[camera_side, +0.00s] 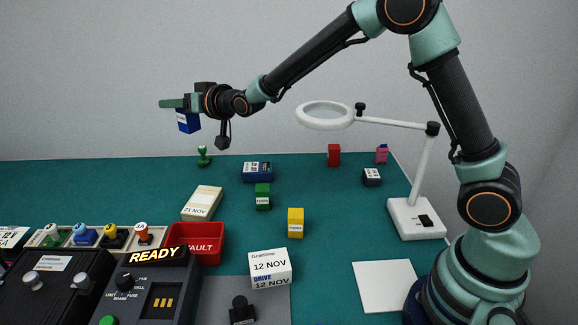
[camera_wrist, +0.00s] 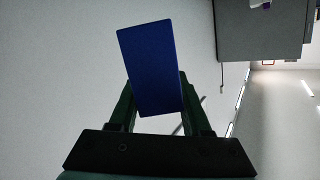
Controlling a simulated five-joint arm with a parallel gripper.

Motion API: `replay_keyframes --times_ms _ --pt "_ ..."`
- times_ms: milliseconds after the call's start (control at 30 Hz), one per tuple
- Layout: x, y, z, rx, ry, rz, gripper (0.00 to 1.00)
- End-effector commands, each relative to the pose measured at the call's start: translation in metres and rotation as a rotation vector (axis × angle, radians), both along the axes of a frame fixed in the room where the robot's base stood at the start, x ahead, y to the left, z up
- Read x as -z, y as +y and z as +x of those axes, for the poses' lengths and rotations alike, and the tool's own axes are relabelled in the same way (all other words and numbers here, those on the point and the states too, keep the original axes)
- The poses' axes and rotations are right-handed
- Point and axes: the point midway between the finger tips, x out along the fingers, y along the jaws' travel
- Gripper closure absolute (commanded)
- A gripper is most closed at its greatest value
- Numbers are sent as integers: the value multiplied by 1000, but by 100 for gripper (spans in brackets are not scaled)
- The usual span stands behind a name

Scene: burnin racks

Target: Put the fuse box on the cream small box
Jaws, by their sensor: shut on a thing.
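My gripper (camera_side: 174,103) is high above the back left of the green bench, pointing left. It is shut on a small blue box (camera_side: 188,123), which I take to be the fuse box; its label is too small to read. The blue box hangs tilted below the fingers. In the wrist view its plain blue face (camera_wrist: 150,65) shows between the fingers (camera_wrist: 157,92). The cream small box (camera_side: 203,201), marked 21 NOV, lies on the bench well below my gripper and a little to the right. Its top is clear.
Near the cream box are a red tray (camera_side: 196,245) marked VAULT, a green box (camera_side: 263,197), a dark blue box (camera_side: 257,171) and a green stamp (camera_side: 204,157). A yellow box (camera_side: 295,222) and a magnifier lamp (camera_side: 415,217) stand further right. Consoles fill the front left.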

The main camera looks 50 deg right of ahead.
Motion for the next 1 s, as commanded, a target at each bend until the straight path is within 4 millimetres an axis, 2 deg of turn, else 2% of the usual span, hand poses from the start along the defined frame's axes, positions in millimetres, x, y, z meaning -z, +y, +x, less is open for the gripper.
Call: replay_keyframes --times_ms 167,600,700,1000 --pt "19 5 4 -8 5 -10 100" --pt "125 4 4 -7 4 -10 100" --pt "144 4 4 -7 2 -9 100" --pt "169 4 4 -7 -1 -9 100"
